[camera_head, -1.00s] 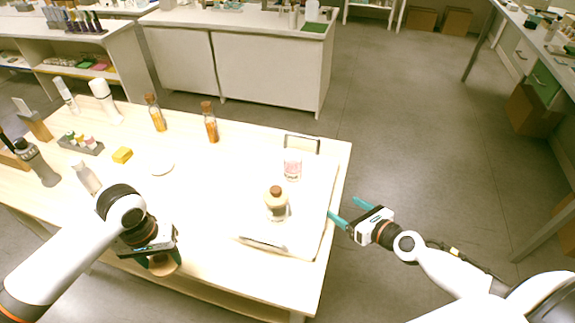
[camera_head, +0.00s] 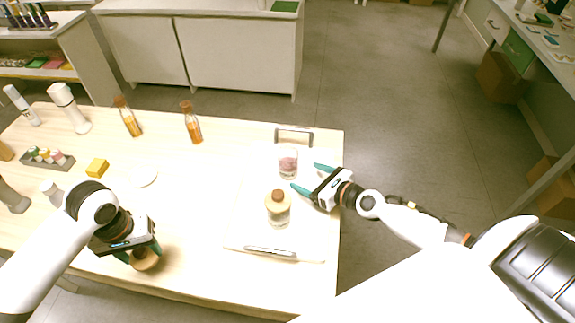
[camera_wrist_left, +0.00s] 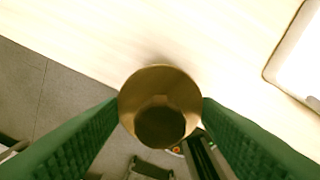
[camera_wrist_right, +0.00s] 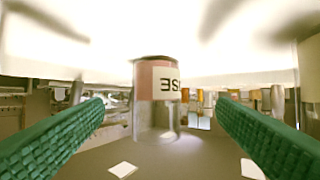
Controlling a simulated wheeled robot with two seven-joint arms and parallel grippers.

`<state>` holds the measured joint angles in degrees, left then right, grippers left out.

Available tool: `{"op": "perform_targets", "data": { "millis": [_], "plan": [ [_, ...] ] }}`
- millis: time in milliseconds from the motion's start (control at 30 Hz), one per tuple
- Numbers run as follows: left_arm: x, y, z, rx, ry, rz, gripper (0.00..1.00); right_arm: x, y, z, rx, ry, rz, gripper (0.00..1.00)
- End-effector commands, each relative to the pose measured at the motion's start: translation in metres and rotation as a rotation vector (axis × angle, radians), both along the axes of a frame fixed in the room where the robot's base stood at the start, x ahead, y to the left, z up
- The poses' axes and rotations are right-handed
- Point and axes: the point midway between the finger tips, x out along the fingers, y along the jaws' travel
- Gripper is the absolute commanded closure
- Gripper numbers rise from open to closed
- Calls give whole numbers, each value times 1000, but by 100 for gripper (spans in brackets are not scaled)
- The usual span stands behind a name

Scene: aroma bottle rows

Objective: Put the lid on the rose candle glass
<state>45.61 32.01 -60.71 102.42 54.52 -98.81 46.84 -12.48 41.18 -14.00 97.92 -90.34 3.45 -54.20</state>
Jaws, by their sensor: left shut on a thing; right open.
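The rose candle glass (camera_head: 288,163) stands upright, pink inside, at the back of the white tray (camera_head: 245,215). In the right wrist view the glass (camera_wrist_right: 158,90) appears upside down, with part of its label readable, between the finger lines. My right gripper (camera_head: 311,178) is open and empty, just right of the glass, fingers pointing at it. My left gripper (camera_head: 140,256) is shut on a round wooden lid with a darker knob (camera_head: 145,261) near the table's front edge. The left wrist view shows the lid (camera_wrist_left: 160,85) between both fingers; whether it touches the table is unclear.
Tray handles (camera_head: 270,252) rise front and back.

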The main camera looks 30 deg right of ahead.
Motion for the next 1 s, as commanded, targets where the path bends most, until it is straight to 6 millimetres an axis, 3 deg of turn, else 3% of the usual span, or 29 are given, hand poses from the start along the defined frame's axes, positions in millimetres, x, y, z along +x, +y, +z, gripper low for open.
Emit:
{"op": "perform_targets", "data": {
  "millis": [200, 667, 1000],
  "plan": [
    [0, 0, 1, 0, 0, 0, 64, 31, 10, -10, 1, -1, -1, 20],
    [0, 0, 0, 0, 0, 0, 64, 39, 13, -13, 1, 0, 0, 20],
    [0, 0, -8, 0, 0, 0, 64, 81, 23, -26, 1, 0, -1, 20]
  ]
}}
